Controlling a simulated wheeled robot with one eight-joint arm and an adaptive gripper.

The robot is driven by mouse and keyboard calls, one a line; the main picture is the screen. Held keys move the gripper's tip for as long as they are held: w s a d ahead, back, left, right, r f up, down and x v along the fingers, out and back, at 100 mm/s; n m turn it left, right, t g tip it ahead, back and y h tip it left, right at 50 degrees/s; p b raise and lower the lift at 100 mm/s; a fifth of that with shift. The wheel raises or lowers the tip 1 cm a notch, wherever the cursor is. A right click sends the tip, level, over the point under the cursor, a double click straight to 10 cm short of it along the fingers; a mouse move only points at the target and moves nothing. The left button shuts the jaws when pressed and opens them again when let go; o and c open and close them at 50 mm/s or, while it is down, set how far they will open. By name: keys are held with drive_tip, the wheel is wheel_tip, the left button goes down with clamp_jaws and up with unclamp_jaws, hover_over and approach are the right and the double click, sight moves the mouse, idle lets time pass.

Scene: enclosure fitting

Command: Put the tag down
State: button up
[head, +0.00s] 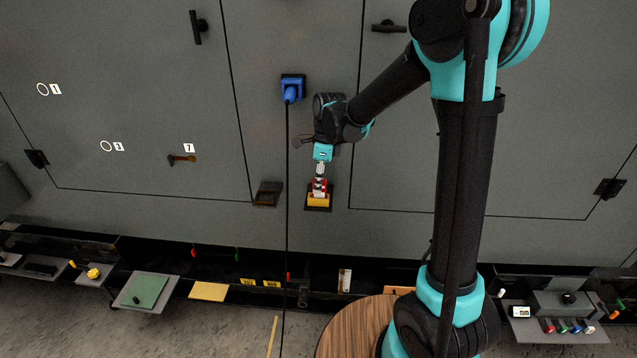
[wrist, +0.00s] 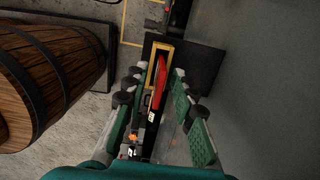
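My gripper (head: 319,186) is at a small panel fitting with a yellow box (head: 318,199) and a red part. In the wrist view my gripper (wrist: 158,78) has its two green-padded fingers apart, one on each side of the red part (wrist: 159,84). A gap shows between the red part and each finger. The red part sits by a yellow frame (wrist: 153,69). A small white label (wrist: 152,116) shows below it, too small to read. A white tag-like piece (head: 344,280) hangs at the lower ledge. I cannot tell which piece is the tag; none shows gripped.
A blue fitting (head: 292,88) with a dark cable hanging down is left of my arm. A dark bracket (head: 267,193) sits left of the yellow box. A wooden barrel (wrist: 50,70) stands below. Small trays, one with a green pad (head: 146,291), line the panel's foot.

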wheel_tip(320, 180, up, 12)
drive_tip(key=d, duration=0.1)
drive_tip(key=s+d+f+n+t, duration=0.2)
drive_tip(key=s+d+f+n, duration=0.6)
drive_tip(key=d, duration=0.3)
drive_tip(key=s+d+f+n+t+h, duration=0.1)
drive_tip(key=s+d+f+n+t, duration=0.1)
drive_tip(key=s+d+f+n, duration=0.6)
drive_tip(key=s+d+n, duration=0.2)
drive_tip(key=s+d, duration=0.1)
drive_tip(key=shift+s+d, duration=0.15)
drive_tip(key=shift+d, duration=0.2)
